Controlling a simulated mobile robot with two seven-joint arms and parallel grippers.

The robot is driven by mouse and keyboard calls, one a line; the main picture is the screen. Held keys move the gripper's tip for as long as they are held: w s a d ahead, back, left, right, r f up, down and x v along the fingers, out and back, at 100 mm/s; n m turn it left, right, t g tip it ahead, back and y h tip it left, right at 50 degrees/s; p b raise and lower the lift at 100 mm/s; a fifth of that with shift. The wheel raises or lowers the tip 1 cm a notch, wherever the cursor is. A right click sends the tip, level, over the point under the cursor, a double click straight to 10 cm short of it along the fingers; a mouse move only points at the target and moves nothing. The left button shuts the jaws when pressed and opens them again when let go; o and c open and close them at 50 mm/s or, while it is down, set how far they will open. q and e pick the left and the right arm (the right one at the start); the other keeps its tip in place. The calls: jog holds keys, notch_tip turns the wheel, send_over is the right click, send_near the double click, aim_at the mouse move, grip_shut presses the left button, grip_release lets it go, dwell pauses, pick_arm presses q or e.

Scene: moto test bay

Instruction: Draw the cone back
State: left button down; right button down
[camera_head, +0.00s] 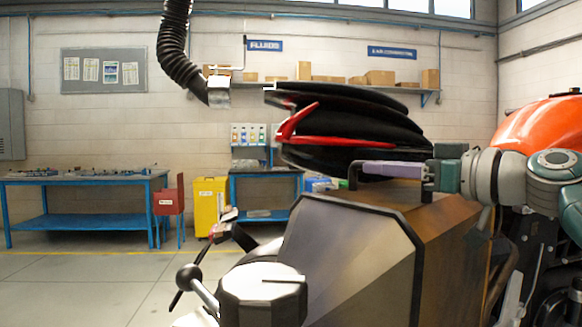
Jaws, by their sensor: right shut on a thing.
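A large faceted metal body, grey to brown with a dark edge, fills the lower middle; it looks like the cone (350,255). Its narrower left end carries a pale many-sided collar (262,287). A purple bar handle (392,168) lies level just above its top; how the two join is not clear. My right gripper (430,172) comes in from the right and is shut on the right end of the purple handle. My left gripper is not in view.
A black tail with a red strip (330,140) overhangs the handle closely. An orange tank (540,130) stands at right behind my arm. A ribbed hose (175,45) hangs at upper left. A ball-ended lever (188,277) is at lower left. Floor on the left is clear.

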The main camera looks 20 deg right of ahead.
aim_at(363, 201)
jog(key=shift+a, duration=0.15)
dwell(0.8)
